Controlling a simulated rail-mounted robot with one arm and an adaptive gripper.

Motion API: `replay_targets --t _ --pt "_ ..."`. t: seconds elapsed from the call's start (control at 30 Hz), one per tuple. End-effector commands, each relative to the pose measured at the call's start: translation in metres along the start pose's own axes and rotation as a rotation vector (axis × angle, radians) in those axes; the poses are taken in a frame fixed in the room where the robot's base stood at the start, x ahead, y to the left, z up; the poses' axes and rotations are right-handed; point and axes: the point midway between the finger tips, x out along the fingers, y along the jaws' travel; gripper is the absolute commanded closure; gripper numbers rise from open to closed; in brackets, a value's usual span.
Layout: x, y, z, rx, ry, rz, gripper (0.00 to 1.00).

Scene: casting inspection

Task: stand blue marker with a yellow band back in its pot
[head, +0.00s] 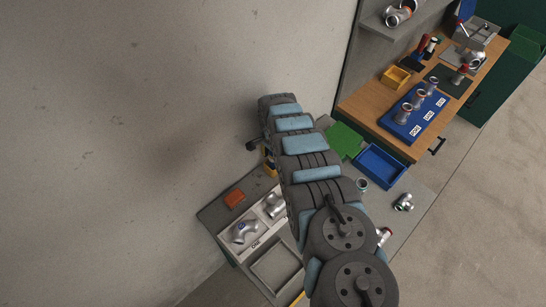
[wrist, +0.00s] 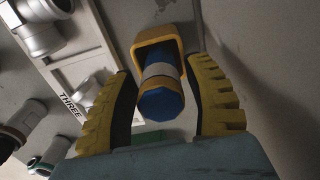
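In the wrist view my gripper (wrist: 162,85) has its two yellow ridged fingers spread. Between them is a thick blue cylinder (wrist: 160,104) with a pale band; its near end faces the camera. I see no clear gap or contact at the left finger; a narrow gap shows at the right. A yellow squared frame (wrist: 157,37) surrounds the cylinder's far part.
A wooden bench (head: 370,107) stands beyond. The wall is close.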

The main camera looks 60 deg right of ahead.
Motion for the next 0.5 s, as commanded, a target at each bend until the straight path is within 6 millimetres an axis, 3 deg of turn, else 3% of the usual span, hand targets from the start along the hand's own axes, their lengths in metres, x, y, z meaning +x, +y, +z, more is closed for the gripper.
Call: replay_targets --t 0.43,0.5 --pt "0.0029 0.0007 -0.0010 0.000 0.000 0.000 0.48" --pt "-0.0039 -0.0007 0.0003 -0.002 0.000 0.001 0.48"
